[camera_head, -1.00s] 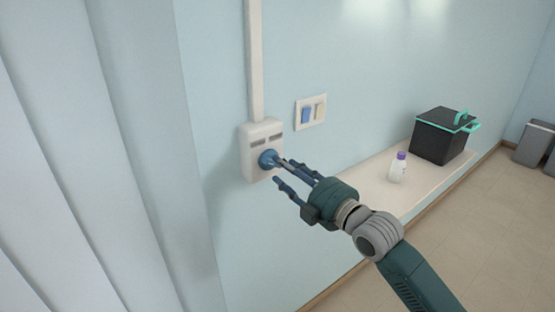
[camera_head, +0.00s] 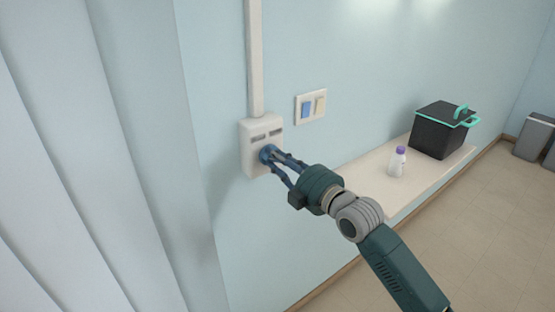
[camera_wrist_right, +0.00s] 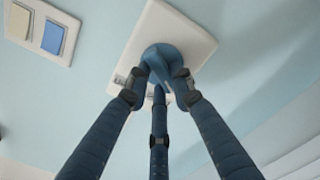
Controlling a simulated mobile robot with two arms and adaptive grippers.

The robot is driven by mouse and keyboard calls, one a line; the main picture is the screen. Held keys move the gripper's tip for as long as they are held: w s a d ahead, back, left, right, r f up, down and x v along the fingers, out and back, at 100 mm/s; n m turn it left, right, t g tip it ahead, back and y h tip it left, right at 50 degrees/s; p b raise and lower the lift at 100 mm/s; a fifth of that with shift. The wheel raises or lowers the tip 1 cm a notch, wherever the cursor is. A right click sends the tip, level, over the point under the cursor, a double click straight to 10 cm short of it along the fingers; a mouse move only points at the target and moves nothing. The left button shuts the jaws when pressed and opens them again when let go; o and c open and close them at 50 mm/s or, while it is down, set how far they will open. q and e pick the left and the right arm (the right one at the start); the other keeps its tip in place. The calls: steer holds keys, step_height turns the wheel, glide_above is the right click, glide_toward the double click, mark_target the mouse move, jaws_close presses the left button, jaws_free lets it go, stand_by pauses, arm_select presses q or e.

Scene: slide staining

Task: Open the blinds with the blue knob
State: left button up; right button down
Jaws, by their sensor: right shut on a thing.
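The blue knob (camera_head: 266,154) sits on a white control box (camera_head: 250,132) on the wall, and it also shows in the right wrist view (camera_wrist_right: 160,58). My right gripper (camera_head: 272,158) is shut on the knob, its blue fingers around it in the right wrist view (camera_wrist_right: 163,80). The fingertips partly hide the knob. The blinds (camera_head: 90,150) hang as pale vertical slats at the left of the head view. My left gripper is not in view.
A switch plate (camera_head: 323,104) with a blue and a cream rocker is right of the box. A low white shelf (camera_head: 358,172) along the wall bears a purple-capped bottle (camera_head: 398,163) and a black box (camera_head: 436,132) with teal trim. Grey bins (camera_head: 534,137) stand far right.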

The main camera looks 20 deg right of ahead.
steer(key=m+p, duration=0.2)
steer(key=m, duration=0.6)
steer(key=m+p, duration=0.3)
steer(key=m, duration=0.5)
steer(key=f+m+p, duration=0.1)
steer(key=m+p, duration=0.1)
steer(key=m, duration=0.5)
steer(key=shift+w+d+f+m, duration=0.1)
steer(key=shift+w+d+m, duration=0.05)
steer(key=shift+d+m, duration=0.25)
steer(key=shift+p, duration=0.3)
steer(key=c, duration=1.5)
jaws_free()
steer(key=v, duration=1.2)
